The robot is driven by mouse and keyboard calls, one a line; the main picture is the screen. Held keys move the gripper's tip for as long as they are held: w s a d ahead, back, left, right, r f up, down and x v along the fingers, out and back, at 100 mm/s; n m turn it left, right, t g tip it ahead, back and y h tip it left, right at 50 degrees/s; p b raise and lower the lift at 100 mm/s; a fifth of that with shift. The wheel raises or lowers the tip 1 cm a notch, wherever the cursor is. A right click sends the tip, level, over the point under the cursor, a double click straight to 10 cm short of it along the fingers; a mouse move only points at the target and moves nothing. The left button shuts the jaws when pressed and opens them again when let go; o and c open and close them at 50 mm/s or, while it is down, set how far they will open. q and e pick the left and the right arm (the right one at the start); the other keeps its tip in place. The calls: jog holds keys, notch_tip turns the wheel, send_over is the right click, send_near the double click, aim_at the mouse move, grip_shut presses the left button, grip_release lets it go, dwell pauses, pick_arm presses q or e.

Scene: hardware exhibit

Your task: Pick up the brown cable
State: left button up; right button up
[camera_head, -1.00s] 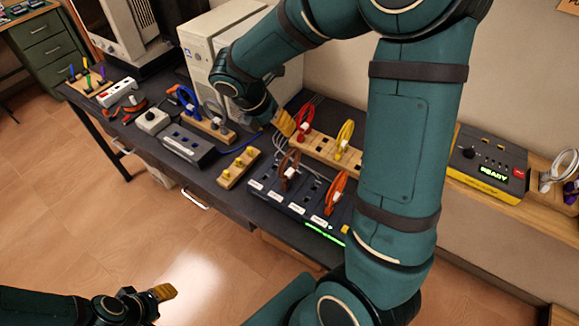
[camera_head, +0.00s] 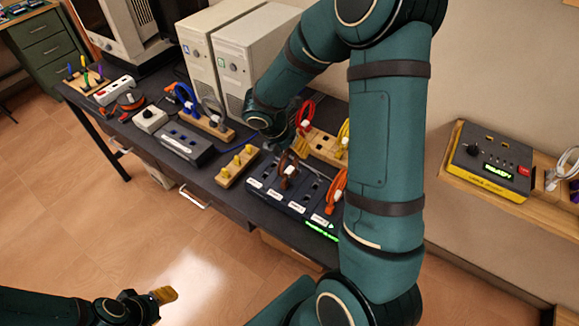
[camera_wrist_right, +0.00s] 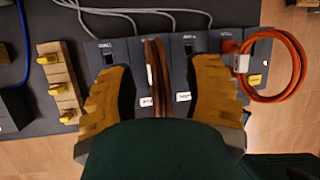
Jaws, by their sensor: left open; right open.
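The brown cable (camera_head: 287,172) is a coiled loop standing at a dark switch box with several labelled slots (camera_head: 296,206) on the table. In the right wrist view the brown cable (camera_wrist_right: 157,70) runs between the two yellow fingers of my right gripper (camera_wrist_right: 162,75), which is open with a gap on each side. In the head view my right gripper (camera_head: 299,146) is just behind and above the cable, partly hidden by its wrist. My left gripper (camera_head: 164,294) is open and empty over the floor at the lower left, far from the table.
An orange cable (camera_wrist_right: 285,65) sits at the box's right end. Red (camera_head: 305,113) and yellow (camera_head: 343,135) cables stand on a wooden block behind. A wooden strip with yellow plugs (camera_head: 237,166) lies left of the box. Two computer towers (camera_head: 240,55) stand at the back.

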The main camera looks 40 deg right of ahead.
jog(key=shift+f, duration=0.15)
grip_shut()
dwell(0.4)
